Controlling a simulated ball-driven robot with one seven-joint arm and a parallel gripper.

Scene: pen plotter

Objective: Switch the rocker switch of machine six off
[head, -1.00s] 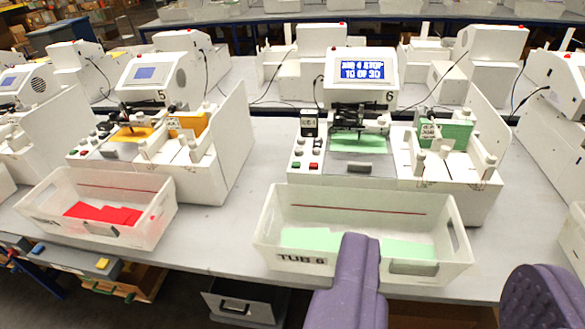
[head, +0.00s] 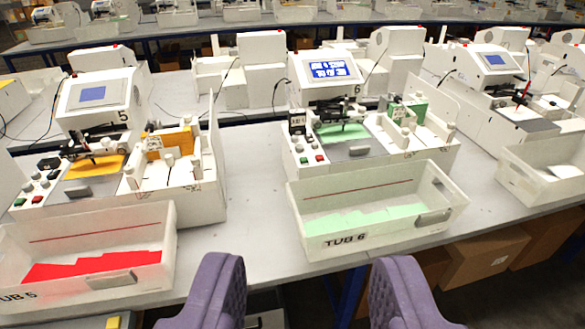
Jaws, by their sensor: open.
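Machine six (head: 368,152) is a white pen plotter right of centre, with a lit blue screen (head: 330,69) and the number 6 on its housing. Its left control panel has small knobs, a green button (head: 303,161) and a red button (head: 319,157). I cannot make out a rocker switch on it; it may be hidden or too small. My gripper (head: 310,262) shows as two purple fingers at the bottom of the view. It is open and empty, with its fingers wide apart, nearer to me than machine six and its tub.
A white tub marked TUB 6 (head: 340,237) with green sheets stands before machine six. Machine five (head: 205,170) and its tub (head: 160,240) with red sheets stand left. Another plotter (head: 500,95) stands right. Bare table (head: 250,160) lies between machines five and six.

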